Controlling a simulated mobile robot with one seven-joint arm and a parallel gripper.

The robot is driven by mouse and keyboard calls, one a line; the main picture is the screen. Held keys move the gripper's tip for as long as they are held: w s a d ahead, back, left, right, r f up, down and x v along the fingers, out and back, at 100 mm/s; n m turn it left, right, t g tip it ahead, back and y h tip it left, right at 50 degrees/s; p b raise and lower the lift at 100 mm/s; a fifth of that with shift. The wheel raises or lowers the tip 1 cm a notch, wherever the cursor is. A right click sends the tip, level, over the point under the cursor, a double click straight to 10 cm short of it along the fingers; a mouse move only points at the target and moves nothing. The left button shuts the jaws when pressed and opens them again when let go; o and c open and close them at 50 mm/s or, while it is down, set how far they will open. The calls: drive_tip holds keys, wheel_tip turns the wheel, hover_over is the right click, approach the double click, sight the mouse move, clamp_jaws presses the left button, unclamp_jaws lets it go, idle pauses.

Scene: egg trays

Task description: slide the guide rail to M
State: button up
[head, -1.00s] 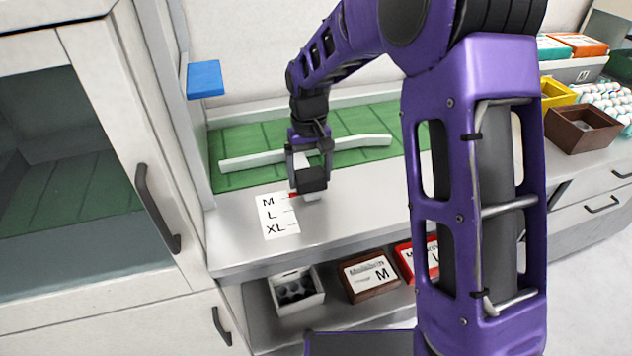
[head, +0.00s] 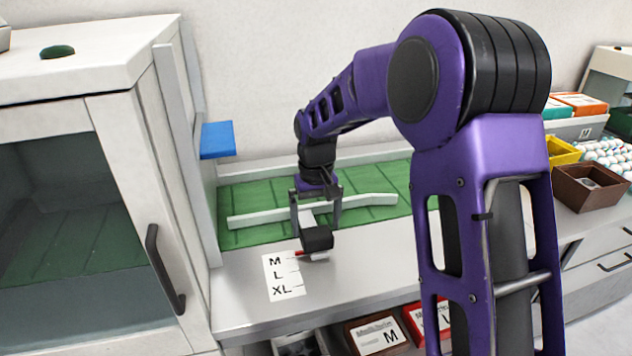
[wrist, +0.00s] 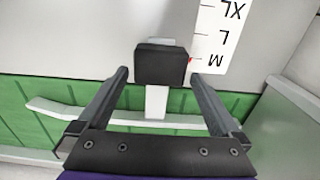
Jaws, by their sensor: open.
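The guide rail (head: 368,200) is a long white bent bar lying across the green mat. The card reads M, L, XL. My gripper (head: 316,226) is open, with its fingertips on either side of the block. The wrist view shows gaps between the fingers (wrist: 160,76) and the block.
The green mat (head: 245,236) lies behind the counter (head: 240,305). A cabinet (head: 125,120) and blue plate (head: 217,139) stand at left. Labelled boxes (head: 377,336) sit below the counter. A brown box (head: 590,188) and egg trays are at right.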

wheel_tip(320, 180, up, 15)
drive_tip(key=p, duration=0.2)
drive_tip(key=shift+f, duration=0.2)
